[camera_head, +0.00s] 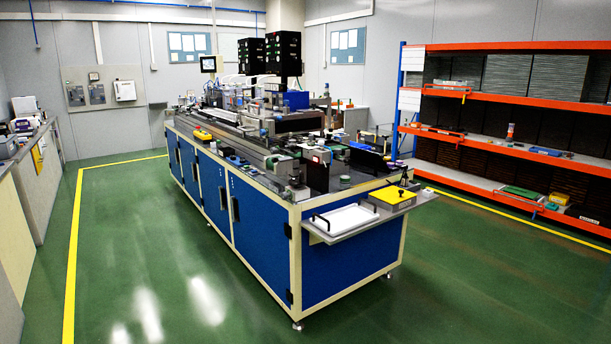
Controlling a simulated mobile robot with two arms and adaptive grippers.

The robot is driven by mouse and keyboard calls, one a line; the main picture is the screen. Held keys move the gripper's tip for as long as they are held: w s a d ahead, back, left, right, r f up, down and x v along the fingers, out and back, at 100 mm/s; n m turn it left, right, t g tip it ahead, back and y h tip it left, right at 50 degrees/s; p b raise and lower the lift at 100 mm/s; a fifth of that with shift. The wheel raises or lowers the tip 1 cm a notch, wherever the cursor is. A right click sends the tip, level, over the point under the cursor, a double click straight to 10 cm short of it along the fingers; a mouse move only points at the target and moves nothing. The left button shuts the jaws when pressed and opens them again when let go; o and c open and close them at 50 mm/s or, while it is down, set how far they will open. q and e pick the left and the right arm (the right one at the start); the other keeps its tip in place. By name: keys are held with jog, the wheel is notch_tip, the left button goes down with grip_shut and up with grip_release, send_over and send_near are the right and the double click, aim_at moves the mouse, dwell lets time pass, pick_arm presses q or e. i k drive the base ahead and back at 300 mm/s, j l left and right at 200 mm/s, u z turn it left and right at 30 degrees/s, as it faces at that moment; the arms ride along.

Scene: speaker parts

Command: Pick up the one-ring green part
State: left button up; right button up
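Neither of my grippers is in view. Small round green parts are on the long blue workstation (262,222) in the middle of the room. One green part (345,181) sits on the dark top near its front end. Another round greenish part (271,162) is further back, near the left edge of the top. They are too small to tell how many rings each has, so I cannot tell which is the one-ring green part.
A shelf (402,217) with a white tray (345,219) and yellow-topped box (392,196) juts from the workstation's front end. An orange rack (505,135) stands at right, a counter (32,170) at left. Green floor (150,270) between counter and workstation is clear.

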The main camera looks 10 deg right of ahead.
aim_at(344, 178)
jog(key=i+l+u, duration=0.1)
jog(key=i+l, duration=0.35)
jog(key=i+l+u, duration=0.15)
jog(key=i+l, duration=0.3)
jog(key=i+l+u, duration=0.1)
jog(key=i+l, duration=0.3)
jog(key=i+l+u, duration=0.15)
jog(key=i+l, duration=0.25)
jog(key=l, duration=0.25)
